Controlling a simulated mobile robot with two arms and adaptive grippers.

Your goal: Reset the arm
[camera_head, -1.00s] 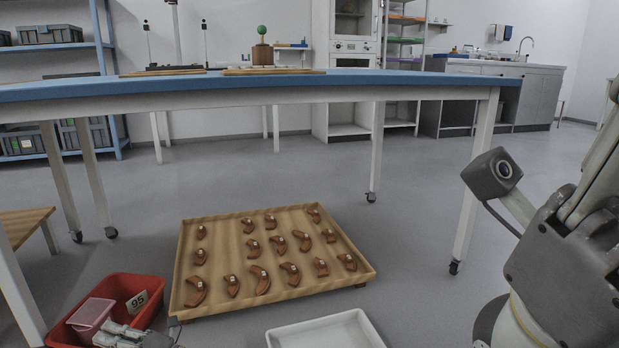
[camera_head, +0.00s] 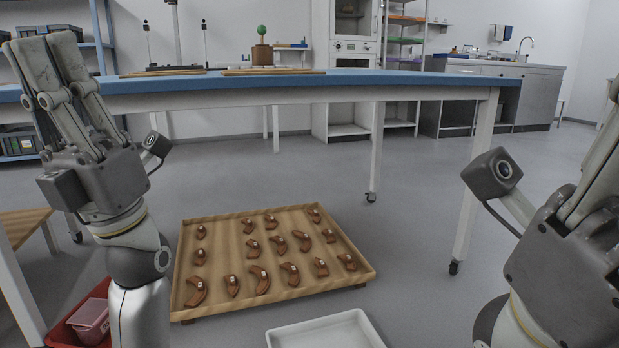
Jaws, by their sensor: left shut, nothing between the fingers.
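My left gripper (camera_head: 45,42) is raised at the left of the view with its fingers pointing up. It is shut and empty, in front of the blue-topped table's left end.
A wooden tray (camera_head: 357,256) with several brown labelled sherds stands low in the middle. A white tray (camera_head: 325,334) is in front of it. The red bin holds a pink box (camera_head: 92,318). The blue-topped table (camera_head: 420,78) spans the view behind.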

